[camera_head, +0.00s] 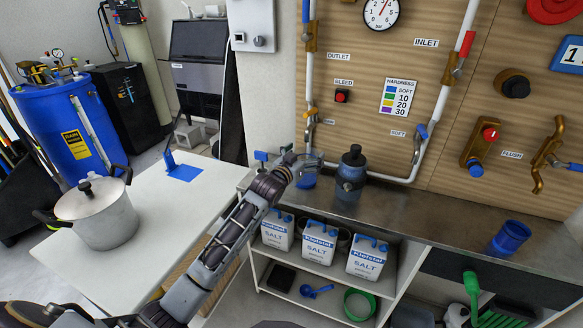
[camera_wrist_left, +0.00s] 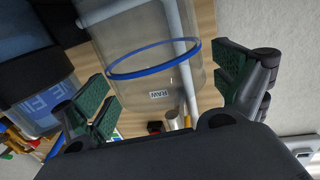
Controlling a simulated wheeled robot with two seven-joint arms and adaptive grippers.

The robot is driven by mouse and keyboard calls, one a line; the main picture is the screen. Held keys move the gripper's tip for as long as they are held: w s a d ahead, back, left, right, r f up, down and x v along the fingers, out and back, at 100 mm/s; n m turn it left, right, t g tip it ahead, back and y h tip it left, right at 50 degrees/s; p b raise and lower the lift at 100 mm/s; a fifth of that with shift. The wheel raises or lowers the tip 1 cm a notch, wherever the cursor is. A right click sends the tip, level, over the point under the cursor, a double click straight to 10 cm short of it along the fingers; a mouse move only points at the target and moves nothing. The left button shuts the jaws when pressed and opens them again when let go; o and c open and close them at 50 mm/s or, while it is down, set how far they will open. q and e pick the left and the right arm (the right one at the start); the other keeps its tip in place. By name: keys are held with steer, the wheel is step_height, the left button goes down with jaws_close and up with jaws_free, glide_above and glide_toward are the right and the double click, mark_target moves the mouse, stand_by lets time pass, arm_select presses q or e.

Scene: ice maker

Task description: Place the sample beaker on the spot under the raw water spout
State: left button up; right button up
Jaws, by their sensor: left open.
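The sample beaker, clear with a blue ring (camera_wrist_left: 155,58), fills the upper middle of the left wrist view. My left gripper (camera_wrist_left: 170,88) is open, with one green-padded finger on each side of the beaker; I see gaps between pads and glass. In the head view this gripper (camera_head: 305,165) is at the counter's left end, below the raw-side tap (camera_head: 311,118). Blue (camera_head: 306,181) shows just under it, probably the beaker or the spot; the gripper hides most of it. The RAW label shows through the glass. My right gripper is not in view.
A dark blue bottle (camera_head: 351,175) stands close to the right of my left gripper. A blue cup (camera_head: 510,237) stands on the counter (camera_head: 430,210) at right; the counter between is clear.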

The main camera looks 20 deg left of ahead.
arm_select(q)
steer(key=s+a+p, duration=0.1)
steer(key=s+a, duration=0.1)
steer(key=s, duration=0.9)
steer(key=shift+r, duration=0.3)
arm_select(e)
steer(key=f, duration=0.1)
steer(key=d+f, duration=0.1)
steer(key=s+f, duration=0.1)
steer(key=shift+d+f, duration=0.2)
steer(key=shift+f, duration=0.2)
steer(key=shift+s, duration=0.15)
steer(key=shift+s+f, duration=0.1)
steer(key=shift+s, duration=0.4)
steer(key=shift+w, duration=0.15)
